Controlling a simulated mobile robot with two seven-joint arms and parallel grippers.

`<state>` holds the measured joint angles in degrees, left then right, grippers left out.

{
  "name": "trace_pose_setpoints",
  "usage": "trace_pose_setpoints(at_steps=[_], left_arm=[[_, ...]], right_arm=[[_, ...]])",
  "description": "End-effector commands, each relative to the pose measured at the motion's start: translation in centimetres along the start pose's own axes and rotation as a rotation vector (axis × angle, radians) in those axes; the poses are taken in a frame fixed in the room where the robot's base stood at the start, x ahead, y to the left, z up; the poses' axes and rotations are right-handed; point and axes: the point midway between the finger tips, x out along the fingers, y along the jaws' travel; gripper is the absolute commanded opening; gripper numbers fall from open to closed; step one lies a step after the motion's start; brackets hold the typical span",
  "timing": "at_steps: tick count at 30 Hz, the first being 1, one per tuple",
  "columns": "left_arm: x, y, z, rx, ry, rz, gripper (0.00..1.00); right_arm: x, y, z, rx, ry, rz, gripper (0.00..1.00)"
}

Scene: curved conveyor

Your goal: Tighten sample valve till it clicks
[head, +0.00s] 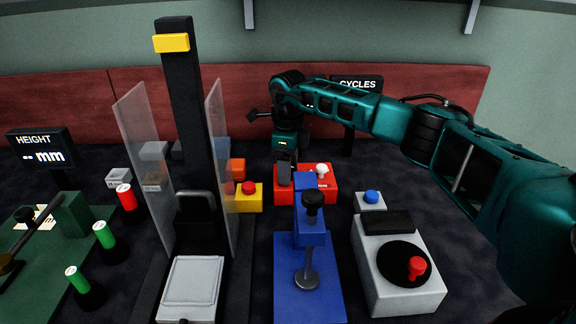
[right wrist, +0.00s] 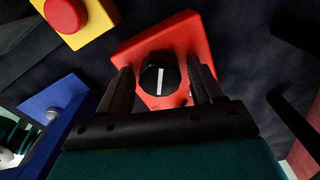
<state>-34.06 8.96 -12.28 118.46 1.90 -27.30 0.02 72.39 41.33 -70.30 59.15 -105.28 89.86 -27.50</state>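A red box (head: 330,192) stands mid-table behind the blue device, with a white-topped knob (head: 321,169) at its right side. In the right wrist view a red box (right wrist: 187,38) carries a round black knob with a white line (right wrist: 158,76), which I take as the sample valve. My right gripper (right wrist: 161,72) points down over it, open, with one dark finger on each side of the black knob and visible gaps. In the head view the right gripper (head: 285,172) hides the left part of the red box. My left gripper is not in view.
A yellow box with a red button (head: 249,188) stands left of the red box. The blue device (head: 310,240) stands in front; a grey box with a red-knobbed dial (head: 404,283) is at right. A black column with clear panels (head: 217,165) rises at left.

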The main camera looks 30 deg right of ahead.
Motion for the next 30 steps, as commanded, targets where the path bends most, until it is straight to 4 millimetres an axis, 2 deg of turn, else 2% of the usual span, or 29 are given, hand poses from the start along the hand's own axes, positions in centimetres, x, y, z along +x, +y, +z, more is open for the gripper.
trace_pose_setpoints(at_steps=[2, 16, 20, 27, 30], left_arm=[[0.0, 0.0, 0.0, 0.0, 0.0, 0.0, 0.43], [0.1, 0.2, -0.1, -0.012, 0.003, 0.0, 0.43], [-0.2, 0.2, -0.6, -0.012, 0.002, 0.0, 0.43], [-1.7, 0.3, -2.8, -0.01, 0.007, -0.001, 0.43], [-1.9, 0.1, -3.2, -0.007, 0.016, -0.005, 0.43]], right_arm=[[0.0, 0.0, 0.0, 0.0, 0.0, 0.0, 0.57], [0.0, 0.0, 0.0, 0.0, 0.0, 0.001, 0.13], [-0.3, 0.0, 0.0, 0.026, 0.001, 0.001, 0.13], [-0.5, 0.1, 0.0, 0.241, 0.002, 0.002, 0.13], [-0.3, 0.1, 0.0, 0.312, 0.001, 0.001, 0.13]])
